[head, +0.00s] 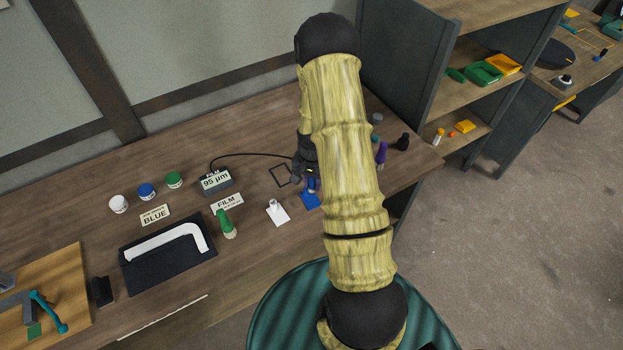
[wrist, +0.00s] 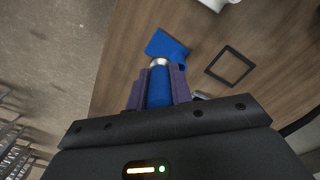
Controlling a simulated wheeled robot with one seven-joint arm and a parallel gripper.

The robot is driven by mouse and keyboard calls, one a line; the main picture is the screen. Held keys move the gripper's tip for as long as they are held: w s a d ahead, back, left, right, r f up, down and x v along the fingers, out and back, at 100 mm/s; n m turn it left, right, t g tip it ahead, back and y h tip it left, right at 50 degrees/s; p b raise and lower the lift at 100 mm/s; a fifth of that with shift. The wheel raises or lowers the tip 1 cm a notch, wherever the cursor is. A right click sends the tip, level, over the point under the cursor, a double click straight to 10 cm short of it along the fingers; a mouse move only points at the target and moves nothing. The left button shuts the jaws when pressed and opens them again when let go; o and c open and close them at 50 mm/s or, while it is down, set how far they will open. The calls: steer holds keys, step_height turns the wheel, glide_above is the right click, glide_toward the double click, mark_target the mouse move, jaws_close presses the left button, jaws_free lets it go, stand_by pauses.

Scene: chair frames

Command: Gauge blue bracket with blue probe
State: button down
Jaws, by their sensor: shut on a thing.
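My gripper (wrist: 159,84) is shut on the blue probe (wrist: 159,92), a blue cylinder with a silver tip, held between two purple fingers. The blue bracket (wrist: 167,44) lies on the bench just beyond the probe's tip; I cannot tell whether they touch. In the head view the bracket (head: 310,201) shows beside my arm, with my gripper (head: 309,176) above it and partly hidden. The gauge box (head: 215,181) reads "95 µm", and a black cable runs from it toward my gripper. A card (head: 155,215) reads "BLUE"; another (head: 227,203) reads "FILM".
A white bracket (head: 277,213) and a green-topped piece (head: 226,225) stand left of the blue bracket. A black square outline (head: 280,175) is on the bench. White, blue (head: 147,191) and green jars stand at the back left. Purple and black items (head: 402,142) stand right of my arm.

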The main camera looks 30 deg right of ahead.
mark_target(312, 190)
steer(key=shift+f, duration=0.1)
steer(key=shift+a+f+b, duration=0.15)
steer(key=shift+f+b, duration=0.85)
steer(key=shift+f, duration=0.35)
steer(key=shift+f+b, duration=0.5)
steer(key=shift+f, duration=0.25)
steer(key=shift+f+b, duration=0.45)
steer(key=shift+f, duration=0.35)
steer(key=shift+s, duration=0.1)
steer(key=shift+f+b, duration=0.4)
steer(key=shift+f, duration=0.1)
steer(key=shift+f, duration=0.1)
stand_by(0.4)
